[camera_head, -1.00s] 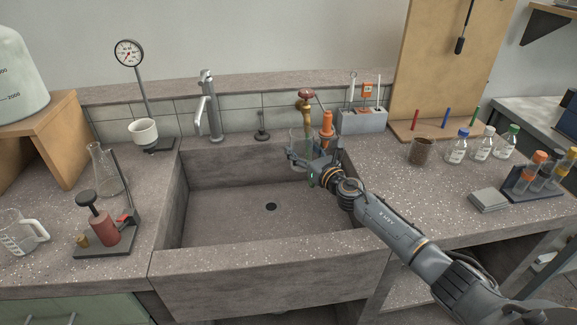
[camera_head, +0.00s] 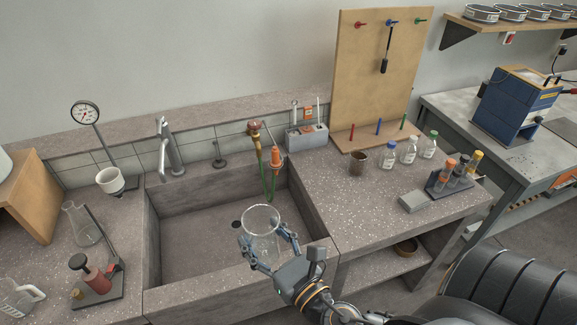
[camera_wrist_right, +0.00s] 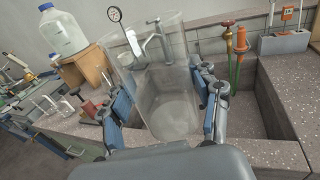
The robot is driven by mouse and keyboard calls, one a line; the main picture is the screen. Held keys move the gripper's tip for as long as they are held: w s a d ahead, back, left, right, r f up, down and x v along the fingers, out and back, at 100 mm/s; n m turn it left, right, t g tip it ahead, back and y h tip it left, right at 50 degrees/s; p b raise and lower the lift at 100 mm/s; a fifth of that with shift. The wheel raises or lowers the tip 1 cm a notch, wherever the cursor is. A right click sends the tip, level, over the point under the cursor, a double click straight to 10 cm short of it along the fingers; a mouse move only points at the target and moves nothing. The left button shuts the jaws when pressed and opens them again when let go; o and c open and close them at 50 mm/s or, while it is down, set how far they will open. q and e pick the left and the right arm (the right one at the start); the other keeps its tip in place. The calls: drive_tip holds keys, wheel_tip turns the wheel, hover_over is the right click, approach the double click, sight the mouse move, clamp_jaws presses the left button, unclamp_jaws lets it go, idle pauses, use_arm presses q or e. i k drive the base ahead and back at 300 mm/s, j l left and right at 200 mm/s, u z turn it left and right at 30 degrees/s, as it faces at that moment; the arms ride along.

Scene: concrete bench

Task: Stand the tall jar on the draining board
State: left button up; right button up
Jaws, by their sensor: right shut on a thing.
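The tall jar (camera_head: 262,220) is a clear glass cylinder with an open top. My right gripper (camera_head: 268,248) is shut on it, with one finger on each side, and holds it above the front right part of the sink. In the right wrist view the jar (camera_wrist_right: 165,95) stands between the two fingers of the gripper (camera_wrist_right: 162,105), slightly tilted in the picture, and looks empty. A tan board with coloured pegs (camera_head: 375,75) stands at the back right; I cannot tell whether this or the speckled worktop (camera_head: 340,205) is the draining board. My left gripper is not in view.
The sink (camera_head: 200,220) is empty. Right of it, a brown beaker (camera_head: 358,160), capped bottles (camera_head: 409,152), a grey block (camera_head: 413,203) and a tube rack (camera_head: 450,185) leave the worktop's front left part clear. Taps with a green hose (camera_head: 273,170) stand behind the sink.

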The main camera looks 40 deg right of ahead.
sight(369, 207)
drive_tip(key=l+z, duration=0.1)
drive_tip(key=z, duration=0.7)
drive_tip(key=i+l+z, duration=0.1)
drive_tip(key=z, duration=0.3)
